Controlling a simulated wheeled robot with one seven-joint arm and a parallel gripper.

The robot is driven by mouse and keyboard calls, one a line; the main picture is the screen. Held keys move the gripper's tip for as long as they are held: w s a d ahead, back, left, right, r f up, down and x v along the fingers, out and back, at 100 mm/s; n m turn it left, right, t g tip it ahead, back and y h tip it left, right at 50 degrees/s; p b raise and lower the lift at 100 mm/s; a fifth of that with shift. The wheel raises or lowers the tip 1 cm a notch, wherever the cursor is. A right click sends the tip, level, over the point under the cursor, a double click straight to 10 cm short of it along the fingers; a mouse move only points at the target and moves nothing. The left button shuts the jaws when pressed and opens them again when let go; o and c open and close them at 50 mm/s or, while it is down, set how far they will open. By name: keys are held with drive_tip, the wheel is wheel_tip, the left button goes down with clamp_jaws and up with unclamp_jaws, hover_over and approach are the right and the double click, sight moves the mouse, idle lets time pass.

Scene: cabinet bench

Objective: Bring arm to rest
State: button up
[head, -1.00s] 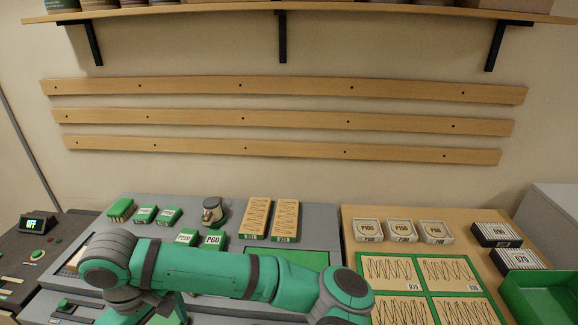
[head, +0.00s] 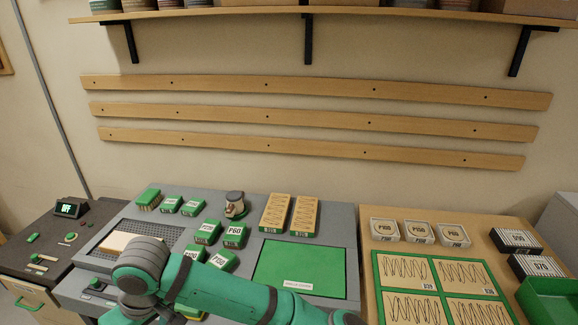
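My green and grey arm (head: 220,288) lies across the bottom of the head view, in front of the grey bench. It runs from a grey joint at the left toward the lower right, where it leaves the picture. My gripper is not in view, so I cannot see its fingers or whether anything is in it. The arm hides part of the bench's front edge.
The grey bench top (head: 345,215) bears green labelled boxes (head: 236,236), two tan boxes (head: 276,213) and a flat green panel (head: 300,268). A wooden top (head: 480,240) at right bears a green-framed tray (head: 377,290). A dark console (head: 45,240) stands at left.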

drive_tip(key=w+a+r+m+t+y, duration=0.1)
drive_tip(key=a+r+m+t+y, duration=0.3)
drive_tip(key=a+y, duration=0.65)
drive_tip(key=w+d+f+m+t+h, duration=0.2)
drive_tip(key=d+f+m+t, duration=0.35)
drive_tip(key=d, duration=0.35)
drive_tip(key=w+d+f+m+t+h, duration=0.1)
drive_tip(key=d+f+m+t+h, duration=0.2)
drive_tip(key=d+f+m+t, duration=0.5)
drive_tip(key=s+d+f+g+h, duration=0.1)
drive_tip(key=s+d+f+h, duration=0.2)
drive_tip(key=s+d, duration=0.35)
drive_tip(key=s+d+f+h, duration=0.3)
drive_tip(key=s+d+h, duration=0.1)
drive_tip(key=d, duration=0.6)
drive_tip(key=s+d+r+n+h, duration=0.1)
drive_tip(key=s+d+n, duration=0.4)
drive_tip(key=s+d, duration=0.6)
drive_tip(key=s+h, duration=0.1)
drive_tip(key=s, duration=0.1)
drive_tip(key=shift+s+d+r, duration=0.3)
drive_tip(key=shift+s+d, duration=0.05)
